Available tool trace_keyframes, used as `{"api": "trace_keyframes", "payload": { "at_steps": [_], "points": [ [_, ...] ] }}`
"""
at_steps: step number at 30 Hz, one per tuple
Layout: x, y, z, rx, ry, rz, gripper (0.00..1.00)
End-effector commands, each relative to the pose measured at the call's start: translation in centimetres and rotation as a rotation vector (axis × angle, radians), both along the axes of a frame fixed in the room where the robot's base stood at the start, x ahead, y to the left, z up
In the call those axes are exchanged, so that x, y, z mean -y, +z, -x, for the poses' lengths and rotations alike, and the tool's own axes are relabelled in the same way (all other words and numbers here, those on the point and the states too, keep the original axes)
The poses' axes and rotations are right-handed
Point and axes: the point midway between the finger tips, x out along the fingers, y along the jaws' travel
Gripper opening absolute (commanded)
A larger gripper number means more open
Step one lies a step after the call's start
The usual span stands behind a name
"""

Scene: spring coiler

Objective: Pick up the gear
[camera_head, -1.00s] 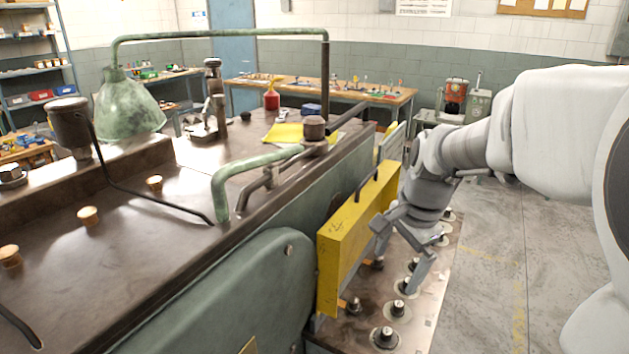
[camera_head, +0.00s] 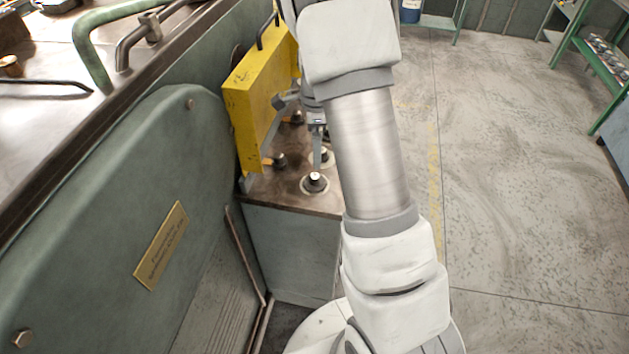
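I cannot make out a gear for certain. On the low metal ledge (camera_head: 262,194) beside the machine stand several short posts; the nearest post (camera_head: 314,183) has a pale round disc about its base, too small to tell whether it is toothed. My gripper (camera_head: 291,158) hangs over this ledge, its fingers apart and pointing down, one near the yellow cover and one near the posts. I see nothing between them. My own arm hides part of the gripper and the right side of the ledge.
The yellow cover (camera_head: 254,103) stands upright at the ledge's left, close to my gripper. The green machine housing (camera_head: 130,200) fills the left. The floor (camera_head: 520,180) on the right is open, with a green shelf (camera_head: 605,70) at the far right.

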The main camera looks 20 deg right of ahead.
Motion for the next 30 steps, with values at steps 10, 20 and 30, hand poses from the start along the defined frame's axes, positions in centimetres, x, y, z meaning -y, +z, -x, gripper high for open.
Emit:
{"api": "trace_keyframes", "payload": {
  "at_steps": [10,20,30],
  "points": [
    [0.0,-5.6,0.0,-0.001,0.001,0.0,1.0],
    [-0.3,-9.2,0.1,-0.003,0.001,-0.001,1.0],
    [-0.3,-11.1,0.0,0.001,0.001,0.0,1.0]
  ]
}}
